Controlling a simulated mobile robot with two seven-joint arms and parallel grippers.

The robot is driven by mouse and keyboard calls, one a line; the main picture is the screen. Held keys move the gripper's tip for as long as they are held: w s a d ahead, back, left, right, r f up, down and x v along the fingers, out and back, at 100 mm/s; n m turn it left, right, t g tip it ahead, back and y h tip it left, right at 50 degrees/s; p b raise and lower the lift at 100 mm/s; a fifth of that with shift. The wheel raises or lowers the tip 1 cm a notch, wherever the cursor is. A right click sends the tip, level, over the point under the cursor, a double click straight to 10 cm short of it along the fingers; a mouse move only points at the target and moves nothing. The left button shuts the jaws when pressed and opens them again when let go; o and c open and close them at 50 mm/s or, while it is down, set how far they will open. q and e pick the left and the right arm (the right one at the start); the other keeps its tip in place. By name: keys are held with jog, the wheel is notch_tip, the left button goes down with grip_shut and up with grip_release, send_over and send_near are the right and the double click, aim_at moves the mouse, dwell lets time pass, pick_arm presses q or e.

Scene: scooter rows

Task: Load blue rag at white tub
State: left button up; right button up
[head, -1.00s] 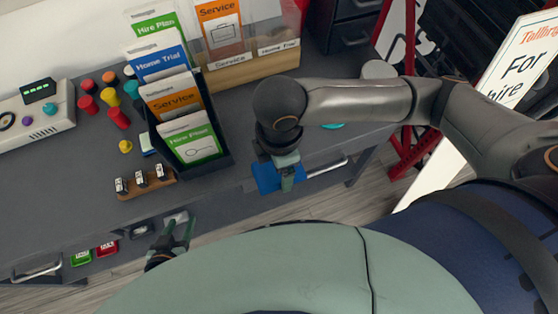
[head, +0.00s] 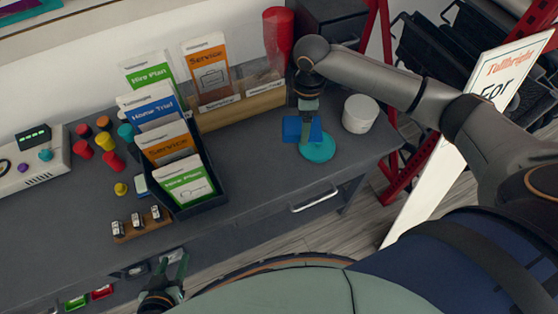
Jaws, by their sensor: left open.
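The blue rag (head: 291,130) is pinched in my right gripper (head: 305,133) and shows on both sides of the fingers. My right gripper is shut on it, over the back right of the grey counter. The white tub (head: 360,114) stands just right of the rag, apart from it. It is a short white cylinder; the view does not show its inside clearly. My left gripper (head: 175,262) is open and empty, low by the counter's front edge at the lower left.
A teal disc (head: 318,147) lies on the counter (head: 262,185) just below the rag. A red cup (head: 278,38), a wooden leaflet holder (head: 240,108) and a dark leaflet rack (head: 212,205) stand nearby. A red frame (head: 388,185) and a sign (head: 470,150) are at right.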

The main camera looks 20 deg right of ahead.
jog(key=w+d+r+m+p, duration=0.1)
jog(key=w+d+m, duration=0.25)
jog(key=d, duration=0.95)
jog(key=p, duration=0.1)
send_over(362, 108)
jog(key=shift+m, duration=0.45)
notch_tip(362, 108, down, 5)
jog(key=b, duration=0.6)
jog(key=shift+w+d, duration=0.15)
jog(key=shift+f, duration=0.55)
jog(key=shift+f, duration=0.15)
dwell(1.0)
notch_tip(362, 108, up, 5)
jog(key=p, duration=0.5)
jog(key=shift+p, duration=0.4)
notch_tip(362, 108, up, 2)
jog(key=shift+r+p, duration=0.1)
jog(key=shift+p, duration=0.7)
